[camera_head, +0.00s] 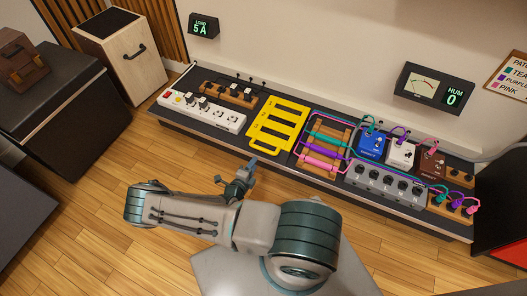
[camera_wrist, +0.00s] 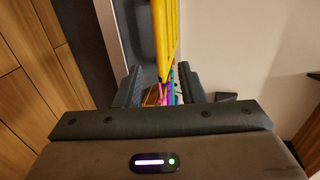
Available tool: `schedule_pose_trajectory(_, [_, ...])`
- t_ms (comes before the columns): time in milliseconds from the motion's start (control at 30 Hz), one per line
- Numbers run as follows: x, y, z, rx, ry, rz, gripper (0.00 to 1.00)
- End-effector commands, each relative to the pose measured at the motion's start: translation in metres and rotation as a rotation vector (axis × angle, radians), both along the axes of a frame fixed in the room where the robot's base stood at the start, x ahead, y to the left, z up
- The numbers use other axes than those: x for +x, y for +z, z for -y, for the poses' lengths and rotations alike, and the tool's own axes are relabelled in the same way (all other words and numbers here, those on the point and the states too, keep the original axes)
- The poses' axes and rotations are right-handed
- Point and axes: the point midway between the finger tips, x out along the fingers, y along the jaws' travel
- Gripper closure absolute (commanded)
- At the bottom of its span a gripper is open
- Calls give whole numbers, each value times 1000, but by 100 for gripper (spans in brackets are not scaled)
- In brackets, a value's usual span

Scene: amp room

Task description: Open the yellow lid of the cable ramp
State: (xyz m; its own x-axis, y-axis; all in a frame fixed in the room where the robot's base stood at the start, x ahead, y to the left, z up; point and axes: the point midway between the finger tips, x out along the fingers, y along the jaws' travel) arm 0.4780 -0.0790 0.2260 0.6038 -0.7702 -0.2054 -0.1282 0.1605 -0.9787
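The yellow lid (camera_head: 277,124), slotted and with a loop handle at its front edge, is on the bench just left of the wooden cable channels. The channels (camera_head: 325,149), with teal, purple and pink cables, are uncovered. In the wrist view the lid (camera_wrist: 165,35) shows nearly edge-on beyond my fingers, with coloured cables below it; its exact tilt I cannot tell. My gripper (camera_head: 246,180) is in front of the bench, nearer than the lid's handle and apart from it. In the wrist view my gripper (camera_wrist: 160,88) has its two fingers apart, with nothing held between them.
A white power strip (camera_head: 203,111) lies left of the lid. Pedals, including a blue one (camera_head: 372,145), and a grey switch box (camera_head: 383,182) stand to the right, linked by cables. The wall rises behind the bench. The wooden floor (camera_head: 100,215) in front is clear.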

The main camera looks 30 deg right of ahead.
Motion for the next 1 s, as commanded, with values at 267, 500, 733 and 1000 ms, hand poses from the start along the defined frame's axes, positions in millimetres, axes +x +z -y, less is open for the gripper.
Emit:
schedule_pose_trajectory(267, [36, -15, 48, -1, -4, 2, 64])
schedule_pose_trajectory(500, [58, -22, 76, 1, -4, 2, 64])
schedule_pose_trajectory(733, [65, -22, 84, 1, -4, 2, 64])
schedule_pose_trajectory(1000, [65, -22, 84, 1, -4, 2, 78])
